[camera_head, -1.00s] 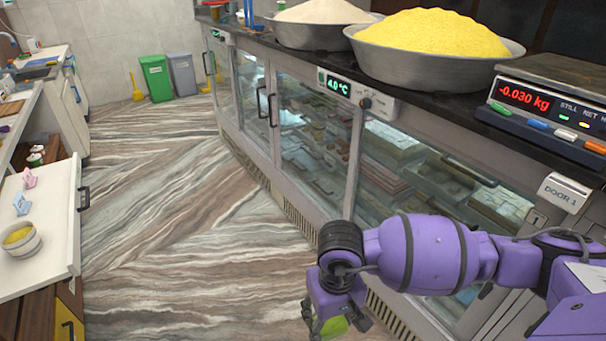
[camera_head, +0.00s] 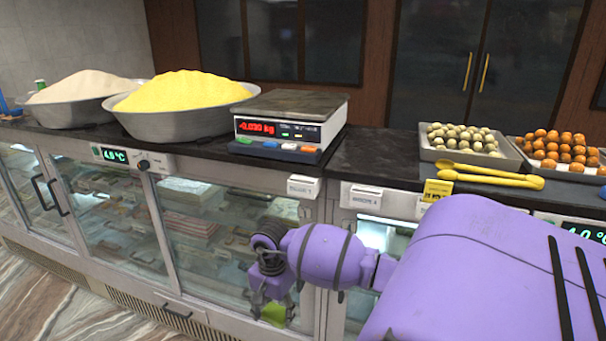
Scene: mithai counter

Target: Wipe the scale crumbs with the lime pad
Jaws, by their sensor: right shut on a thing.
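The scale (camera_head: 290,122) stands on the dark counter in the head view, its red display reading -0.030 kg. Its flat metal top plate (camera_head: 290,102) is seen at a low angle, and I cannot make out crumbs on it. My right gripper (camera_head: 272,300) hangs low in front of the glass case, below the counter edge and below the scale. It points down and is shut on the lime pad (camera_head: 273,313), which shows as a green patch between the fingers. My left gripper is not in view.
Bowls of yellow (camera_head: 189,92) and pale (camera_head: 82,88) heaped food stand left of the scale. A tray of pale balls (camera_head: 470,152), a tray of orange balls (camera_head: 560,165) and yellow tongs (camera_head: 495,175) lie right. Bare counter (camera_head: 375,155) lies just right of the scale.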

